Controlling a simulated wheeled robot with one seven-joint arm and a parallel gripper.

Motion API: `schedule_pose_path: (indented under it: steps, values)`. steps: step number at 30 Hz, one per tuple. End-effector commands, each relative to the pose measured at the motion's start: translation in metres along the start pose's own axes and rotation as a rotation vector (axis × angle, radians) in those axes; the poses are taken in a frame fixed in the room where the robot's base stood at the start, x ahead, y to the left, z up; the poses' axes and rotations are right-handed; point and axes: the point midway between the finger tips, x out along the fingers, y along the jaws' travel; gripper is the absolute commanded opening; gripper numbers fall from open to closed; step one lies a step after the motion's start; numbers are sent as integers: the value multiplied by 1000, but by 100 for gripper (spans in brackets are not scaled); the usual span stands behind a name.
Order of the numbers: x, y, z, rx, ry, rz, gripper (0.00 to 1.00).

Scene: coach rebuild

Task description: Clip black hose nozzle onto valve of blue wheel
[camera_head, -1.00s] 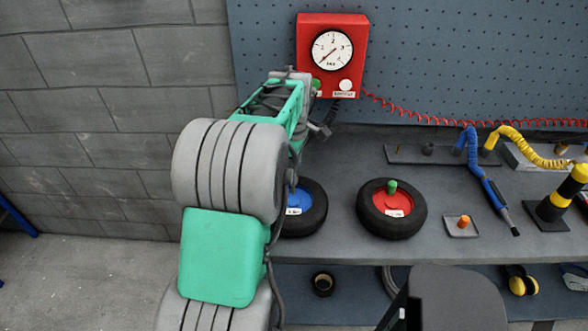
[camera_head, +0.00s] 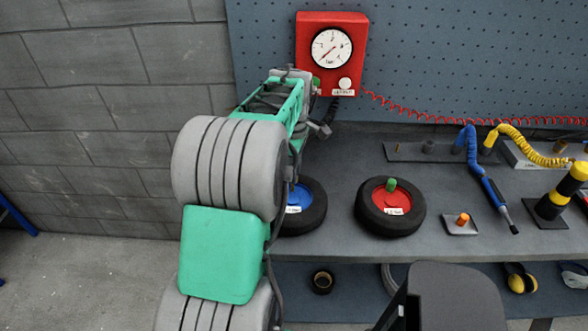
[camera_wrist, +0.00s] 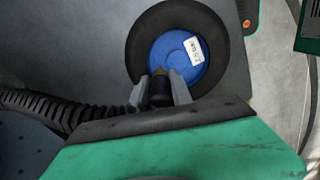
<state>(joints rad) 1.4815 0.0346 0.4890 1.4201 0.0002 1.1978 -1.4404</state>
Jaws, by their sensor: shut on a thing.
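The blue wheel (camera_wrist: 178,55) has a blue hub with a white label and a black tyre. In the head view its tyre (camera_head: 314,210) shows partly, with the rest behind my arm. My gripper (camera_wrist: 160,84) is shut on the black hose nozzle (camera_wrist: 160,92), a dark piece between two grey fingers. The nozzle overlaps the near edge of the blue hub in the wrist view. The valve of the blue wheel is not visible, and I cannot tell whether the nozzle touches it. The ribbed black hose (camera_wrist: 35,106) runs off to the left.
A red wheel (camera_head: 391,214) with a green-capped valve lies to the right on the grey bench. A red gauge box (camera_head: 354,55) hangs on the pegboard behind. Further right are a blue hose tool (camera_head: 489,187), a yellow coiled hose (camera_head: 530,148) and a black-and-yellow post (camera_head: 560,193).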

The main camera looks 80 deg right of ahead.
Motion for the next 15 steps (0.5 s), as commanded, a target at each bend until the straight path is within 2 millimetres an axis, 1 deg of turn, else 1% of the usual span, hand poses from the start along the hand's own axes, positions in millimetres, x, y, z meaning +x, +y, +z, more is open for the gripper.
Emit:
schedule_pose_path:
  steps: [15]
  values:
    - [11,0,0,0,0,0,0]
